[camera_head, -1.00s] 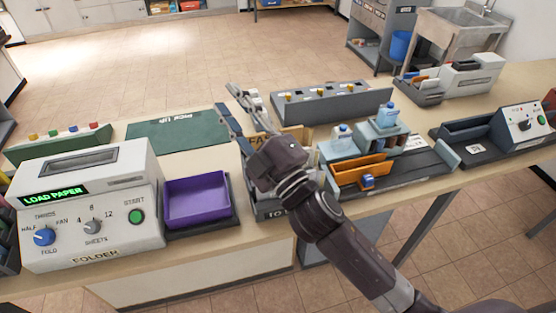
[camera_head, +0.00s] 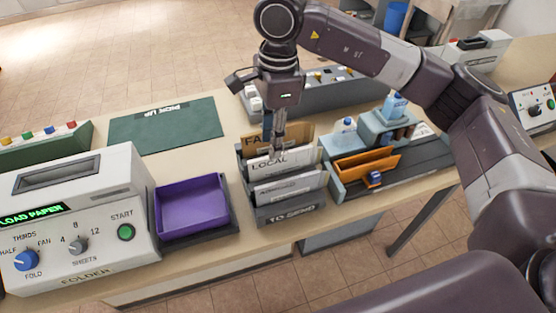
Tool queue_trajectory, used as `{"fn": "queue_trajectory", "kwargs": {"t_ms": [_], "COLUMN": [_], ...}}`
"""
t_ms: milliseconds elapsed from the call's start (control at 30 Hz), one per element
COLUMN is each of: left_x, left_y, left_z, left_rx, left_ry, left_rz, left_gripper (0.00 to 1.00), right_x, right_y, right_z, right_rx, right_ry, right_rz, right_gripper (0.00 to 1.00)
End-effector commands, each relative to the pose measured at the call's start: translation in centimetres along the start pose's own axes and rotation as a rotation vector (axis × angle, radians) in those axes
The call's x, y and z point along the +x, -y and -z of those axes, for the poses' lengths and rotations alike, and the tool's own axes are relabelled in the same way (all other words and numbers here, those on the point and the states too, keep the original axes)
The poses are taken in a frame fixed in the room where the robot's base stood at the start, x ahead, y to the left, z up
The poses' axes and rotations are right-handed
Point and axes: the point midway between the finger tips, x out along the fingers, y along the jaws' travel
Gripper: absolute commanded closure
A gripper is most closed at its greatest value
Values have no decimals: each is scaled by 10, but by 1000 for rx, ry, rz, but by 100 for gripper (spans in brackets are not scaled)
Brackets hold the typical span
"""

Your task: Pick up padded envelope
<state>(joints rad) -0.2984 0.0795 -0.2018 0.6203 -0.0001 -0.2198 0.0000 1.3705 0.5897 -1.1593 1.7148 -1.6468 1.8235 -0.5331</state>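My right gripper (camera_head: 275,145) points straight down over the grey sorter (camera_head: 290,217) marked "TO SEND". Its fingertips are at the slots by the brown card (camera_head: 300,137) with "FA" showing and the white "LOCAL" card (camera_head: 290,160). The fingers are seen nearly edge-on and look close together; I cannot tell whether anything is between them. No item can be clearly identified as the padded envelope. My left gripper is not in view.
A purple tray (camera_head: 190,210) and the white folder machine (camera_head: 85,215) stand left of the sorter. A green "PICK UP" mat (camera_head: 165,130) lies clear behind them.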

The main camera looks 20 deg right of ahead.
Motion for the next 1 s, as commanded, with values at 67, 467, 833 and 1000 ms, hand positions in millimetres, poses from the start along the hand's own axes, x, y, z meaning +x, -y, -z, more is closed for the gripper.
{"fn": "queue_trajectory", "kwargs": {"t_ms": [67, 467, 833, 1000], "left_x": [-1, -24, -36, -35], "left_y": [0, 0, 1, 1], "left_z": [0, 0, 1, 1], "left_rx": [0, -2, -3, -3], "left_ry": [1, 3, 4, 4], "left_rz": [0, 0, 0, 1], "left_gripper": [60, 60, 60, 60], "right_x": [-6, 31, 68, 68], "right_y": [4, 9, 13, 13], "right_z": [17, 29, 32, 32], "right_rx": [10, 14, 13, 13], "right_ry": [-59, -84, -81, -81], "right_rz": [10, 6, 11, 11], "right_gripper": [71, 71, 71, 74]}}
